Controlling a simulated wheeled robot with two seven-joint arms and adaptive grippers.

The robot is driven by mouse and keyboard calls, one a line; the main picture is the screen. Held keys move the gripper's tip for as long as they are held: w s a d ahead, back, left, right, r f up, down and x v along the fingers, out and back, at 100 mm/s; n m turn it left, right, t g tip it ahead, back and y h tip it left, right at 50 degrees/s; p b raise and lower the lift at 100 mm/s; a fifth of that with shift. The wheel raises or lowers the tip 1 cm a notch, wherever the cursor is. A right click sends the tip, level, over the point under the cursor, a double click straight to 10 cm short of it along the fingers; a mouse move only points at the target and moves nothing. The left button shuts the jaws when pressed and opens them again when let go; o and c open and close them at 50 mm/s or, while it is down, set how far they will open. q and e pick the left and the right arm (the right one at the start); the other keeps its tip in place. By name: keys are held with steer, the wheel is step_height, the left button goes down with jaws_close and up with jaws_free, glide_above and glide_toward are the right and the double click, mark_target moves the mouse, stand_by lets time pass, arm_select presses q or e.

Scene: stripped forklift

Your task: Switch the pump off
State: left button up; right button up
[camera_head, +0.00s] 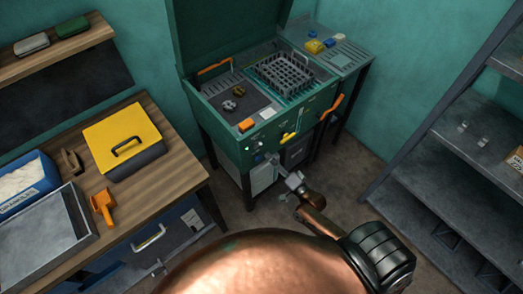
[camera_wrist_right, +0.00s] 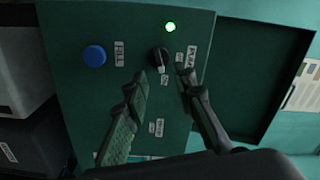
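The parts washer (camera_head: 235,140) is a green cabinet with a raised lid in the head view. In the right wrist view its control panel (camera_wrist_right: 100,105) carries a black rotary knob (camera_wrist_right: 157,58) with a pale pointer, beside a label that seems to read PUMP. A green light (camera_wrist_right: 170,27) above it is lit. A blue button (camera_wrist_right: 95,56) labelled FILL is left of the knob. My right gripper (camera_wrist_right: 162,79) is open and empty, its fingertips either side of the knob's lower end; I cannot tell whether they touch it. It also shows in the head view (camera_head: 275,163), low by the washer's front. My left gripper is not in view.
A wooden bench (camera_head: 170,180) at left holds a yellow-lidded box (camera_head: 110,130), a grey tray (camera_head: 78,215) and an orange scoop (camera_head: 103,205). Grey shelving (camera_head: 440,180) stands at right. An orange handle (camera_head: 332,107) juts from the washer's right. Floor is open before the washer.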

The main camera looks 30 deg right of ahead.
mark_target(259, 147)
steer(key=w, duration=0.4)
steer(key=w+a, duration=0.1)
steer(key=w, duration=0.2)
steer(key=shift+c, duration=0.2)
jaws_close()
